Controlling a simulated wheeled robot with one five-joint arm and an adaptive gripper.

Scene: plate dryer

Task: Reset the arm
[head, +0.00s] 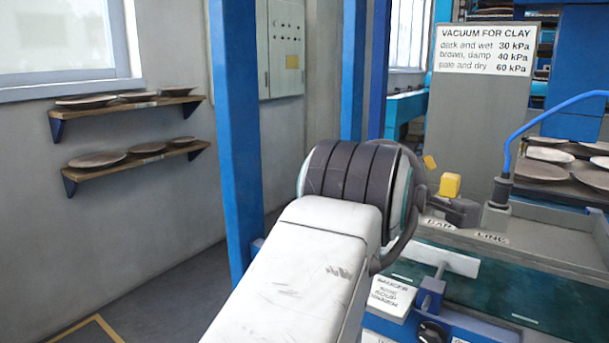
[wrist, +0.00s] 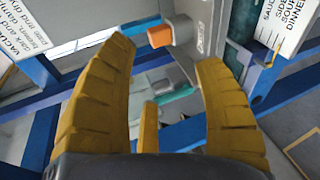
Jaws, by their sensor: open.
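My gripper (wrist: 163,55) shows in the wrist view with its two ribbed yellow fingers spread wide apart. Nothing is held between them; a short yellow piece stands between their bases. Beyond the fingers are a grey fixture with an orange block (wrist: 160,36) and blue frame bars. The fingers appear apart from these, though the distance is hard to judge. In the head view my white arm reaches forward to a dark ribbed joint, which mostly hides the gripper.
A blue post (head: 234,130) stands left of my arm. Plates lie on wall shelves (head: 135,162) and a right-hand rack. Floor at lower left is clear.

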